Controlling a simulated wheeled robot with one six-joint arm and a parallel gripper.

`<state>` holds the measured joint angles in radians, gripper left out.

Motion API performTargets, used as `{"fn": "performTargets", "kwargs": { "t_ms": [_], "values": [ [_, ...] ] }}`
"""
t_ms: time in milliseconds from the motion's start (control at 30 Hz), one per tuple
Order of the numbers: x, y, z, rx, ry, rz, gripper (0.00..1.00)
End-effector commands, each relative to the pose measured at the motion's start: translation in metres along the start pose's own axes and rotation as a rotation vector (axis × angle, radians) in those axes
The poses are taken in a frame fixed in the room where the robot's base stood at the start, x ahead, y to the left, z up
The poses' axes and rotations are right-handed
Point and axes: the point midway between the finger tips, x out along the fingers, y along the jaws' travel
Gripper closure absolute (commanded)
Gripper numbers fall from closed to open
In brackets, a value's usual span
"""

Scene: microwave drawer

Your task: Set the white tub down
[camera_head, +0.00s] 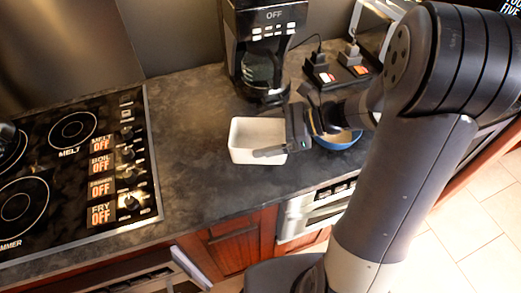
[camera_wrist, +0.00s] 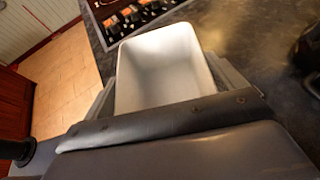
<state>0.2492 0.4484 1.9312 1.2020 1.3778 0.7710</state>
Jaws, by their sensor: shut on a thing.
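The white tub (camera_head: 252,137) is a small rectangular open box over the dark counter, between the stove and the coffee maker. My gripper (camera_head: 272,150) reaches it from the right and is shut on it. In the wrist view the empty inside of the tub (camera_wrist: 160,70) faces the camera, and my gripper's fingers (camera_wrist: 165,88) lie along its two sides. The tub looks upright. I cannot tell whether its base touches the counter or hangs just above it.
The counter (camera_head: 190,130) is clear left of the tub. A stove (camera_head: 75,165) with knobs is at the left. A coffee maker (camera_head: 262,40) stands behind. A blue bowl (camera_head: 338,140) sits at the right, partly behind my arm. Black power blocks (camera_head: 337,75) lie at the back.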

Motion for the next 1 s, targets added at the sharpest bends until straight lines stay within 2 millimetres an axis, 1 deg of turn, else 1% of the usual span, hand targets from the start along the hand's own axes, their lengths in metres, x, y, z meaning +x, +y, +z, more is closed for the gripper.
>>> {"fn": "performTargets", "kwargs": {
  "t_ms": [33,167,433,533,767,900,933,1000],
  "values": [
    [0.003,0.000,-0.006,0.004,-0.001,0.001,0.34],
    [0.006,0.000,-0.015,0.002,-0.001,0.001,0.34],
    [0.018,0.000,-0.044,0.003,-0.001,0.002,0.34],
    [0.020,0.000,-0.048,-0.001,-0.001,0.000,0.34],
    [0.020,0.000,-0.048,-0.002,0.000,0.000,0.34],
    [0.022,0.000,-0.052,-0.001,0.000,0.000,0.34],
    [0.021,0.000,-0.051,-0.001,0.000,0.000,0.07],
    [0.021,0.000,-0.051,-0.001,0.000,0.000,0.02]
  ]
}}
